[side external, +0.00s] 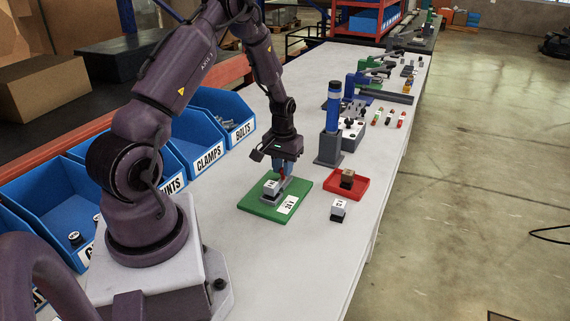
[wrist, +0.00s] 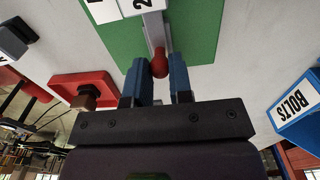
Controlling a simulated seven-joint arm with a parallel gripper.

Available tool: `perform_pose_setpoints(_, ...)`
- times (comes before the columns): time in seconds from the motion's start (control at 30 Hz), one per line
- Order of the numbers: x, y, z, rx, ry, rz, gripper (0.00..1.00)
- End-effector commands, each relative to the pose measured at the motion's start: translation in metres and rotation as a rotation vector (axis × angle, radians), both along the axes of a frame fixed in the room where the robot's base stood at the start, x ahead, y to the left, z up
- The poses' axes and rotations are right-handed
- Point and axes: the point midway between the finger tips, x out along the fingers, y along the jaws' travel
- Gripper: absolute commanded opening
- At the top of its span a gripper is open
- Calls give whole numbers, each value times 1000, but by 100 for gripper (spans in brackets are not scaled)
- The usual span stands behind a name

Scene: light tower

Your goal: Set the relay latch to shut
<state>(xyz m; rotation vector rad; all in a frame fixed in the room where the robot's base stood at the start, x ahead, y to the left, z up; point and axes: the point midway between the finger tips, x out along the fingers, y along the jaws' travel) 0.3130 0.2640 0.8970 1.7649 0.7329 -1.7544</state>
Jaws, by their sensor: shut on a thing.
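The relay latch is a grey device with a red knob on a green plate (side external: 251,200), which has a white label. A grey block with a white top (side external: 271,187) sits on the plate, left of my gripper in the side view. My gripper (side external: 282,173) points down over the device, shut on the red knob (wrist: 159,63). In the wrist view, the knob is between the blue fingertips of my gripper (wrist: 158,72), at the near end of a grey bar. I cannot tell the latch's setting.
A red tray (side external: 361,192) holding a brown block (side external: 347,178) and a loose labelled block (side external: 338,210) lie right of the plate. A blue and grey post (side external: 331,130) stands behind. Blue bins (side external: 225,118) line the left. Bare table surrounds the plate's front.

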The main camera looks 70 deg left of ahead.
Motion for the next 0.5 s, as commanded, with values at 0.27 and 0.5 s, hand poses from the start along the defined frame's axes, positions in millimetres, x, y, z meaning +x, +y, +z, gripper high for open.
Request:
perform_pose_setpoints(0.27, -1, -2, 0, -7, 7, -1, 46)
perform_pose_setpoints(0.5, -1, -1, 0, -6, 6, 0, 46)
